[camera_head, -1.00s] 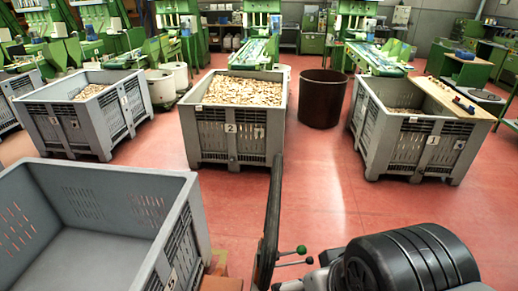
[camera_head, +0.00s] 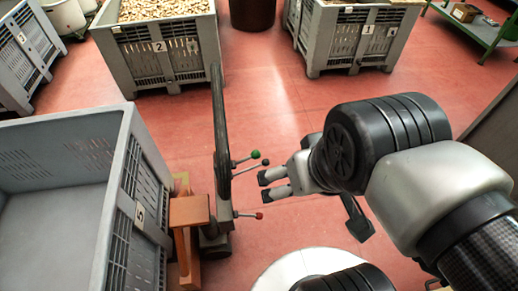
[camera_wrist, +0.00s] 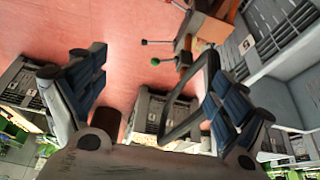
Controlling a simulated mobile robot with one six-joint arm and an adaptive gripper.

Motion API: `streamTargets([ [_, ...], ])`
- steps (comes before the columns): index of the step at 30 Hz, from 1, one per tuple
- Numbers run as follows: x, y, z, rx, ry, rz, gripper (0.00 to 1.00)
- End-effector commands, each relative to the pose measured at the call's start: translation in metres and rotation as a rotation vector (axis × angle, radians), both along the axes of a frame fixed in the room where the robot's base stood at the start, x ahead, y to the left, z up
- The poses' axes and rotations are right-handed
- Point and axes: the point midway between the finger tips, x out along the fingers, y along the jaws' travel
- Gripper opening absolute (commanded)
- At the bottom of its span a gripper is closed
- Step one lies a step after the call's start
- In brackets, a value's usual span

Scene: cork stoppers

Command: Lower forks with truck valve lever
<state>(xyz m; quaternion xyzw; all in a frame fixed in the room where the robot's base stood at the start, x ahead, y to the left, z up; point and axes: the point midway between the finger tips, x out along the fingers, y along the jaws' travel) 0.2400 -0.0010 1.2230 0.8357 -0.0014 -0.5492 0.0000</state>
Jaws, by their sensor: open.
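The pallet truck's dark tiller loop (camera_head: 219,110) stands upright beside crate 5 in the head view. Thin levers stick out to its right: one with a green knob (camera_head: 255,154), one with a black knob (camera_head: 265,162) and a lower one with a red knob (camera_head: 259,216). Which one is the valve lever is not marked. My gripper (camera_head: 266,186) is open and empty, just right of the levers, apart from them. In the wrist view, the open fingers (camera_wrist: 157,97) frame the tiller on the right; the green knob (camera_wrist: 155,62) shows between them. The forks are hidden.
Grey crate 5 (camera_head: 139,212) stands left of the truck, with the truck's orange body (camera_head: 188,210) against it. Crates 2 (camera_head: 160,70) and 1 (camera_head: 345,45) stand at the back. Red floor between them and the truck is clear.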

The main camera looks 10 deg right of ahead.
Motion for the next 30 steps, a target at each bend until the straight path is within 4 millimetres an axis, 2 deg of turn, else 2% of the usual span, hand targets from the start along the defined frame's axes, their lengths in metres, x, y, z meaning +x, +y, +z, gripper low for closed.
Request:
streamTargets([
  [4,0.000,0.000,0.000,0.000,0.000,0.000,0.91],
  [8,0.003,0.001,0.002,-0.001,0.007,0.009,0.82],
  [13,0.024,0.004,0.012,-0.003,0.052,0.077,0.71],
  [18,0.066,0.010,0.024,0.004,0.122,0.208,0.60],
  [22,0.103,0.013,0.026,0.019,0.167,0.320,0.51],
  [30,0.183,0.016,0.009,0.073,0.232,0.552,0.33],
])
